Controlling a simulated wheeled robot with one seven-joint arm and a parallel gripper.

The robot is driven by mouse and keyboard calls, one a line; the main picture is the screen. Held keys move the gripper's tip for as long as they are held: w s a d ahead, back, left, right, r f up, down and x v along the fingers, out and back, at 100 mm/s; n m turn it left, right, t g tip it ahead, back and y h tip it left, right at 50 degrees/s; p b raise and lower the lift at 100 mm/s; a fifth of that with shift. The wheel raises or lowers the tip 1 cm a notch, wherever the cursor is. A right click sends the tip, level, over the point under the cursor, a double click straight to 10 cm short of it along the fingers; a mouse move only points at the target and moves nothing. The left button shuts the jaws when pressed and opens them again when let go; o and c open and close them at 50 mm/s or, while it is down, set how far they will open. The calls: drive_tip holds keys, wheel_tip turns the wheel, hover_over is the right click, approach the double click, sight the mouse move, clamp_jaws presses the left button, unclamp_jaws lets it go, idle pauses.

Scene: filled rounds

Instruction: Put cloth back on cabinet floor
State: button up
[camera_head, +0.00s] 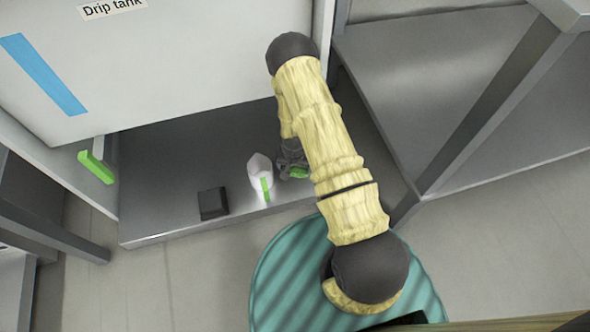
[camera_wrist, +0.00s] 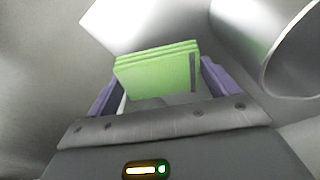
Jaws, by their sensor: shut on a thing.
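The cloth is a green folded pad (camera_wrist: 157,74) between the two purple fingers of my gripper (camera_wrist: 160,90) in the wrist view. My gripper is shut on it. I cannot tell whether the cloth touches the floor. My arm hides the area to the right of the gripper.
A black block (camera_head: 213,203) sits farther left near the front edge. The white drip tank (camera_head: 160,50) hangs above. A green handle (camera_head: 97,167) is on the left panel. Floor left of the block is clear.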

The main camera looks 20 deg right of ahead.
sight(294, 168)
wheel_tip(294, 168, down, 3)
drive_tip(key=shift+s+a+r+b, duration=0.1)
drive_tip(key=shift+s+r+b, duration=0.05)
drive_tip(key=shift+b, duration=1.1)
drive_tip(key=shift+f+b, duration=0.4)
drive_tip(key=shift+f, duration=0.15)
drive_tip(key=o, duration=0.8)
drive_tip(key=shift+c, duration=0.2)
drive_tip(key=r+p, duration=0.2)
drive_tip(key=r, duration=0.2)
drive_tip(key=r+p, duration=0.3)
drive_tip(key=r, duration=0.1)
drive_tip(key=s+r+p, duration=0.1)
drive_tip(key=r+p, duration=0.1)
drive_tip(key=r, duration=0.2)
drive_tip(key=shift+a+r, duration=0.15)
drive_tip(key=shift+a, duration=0.05)
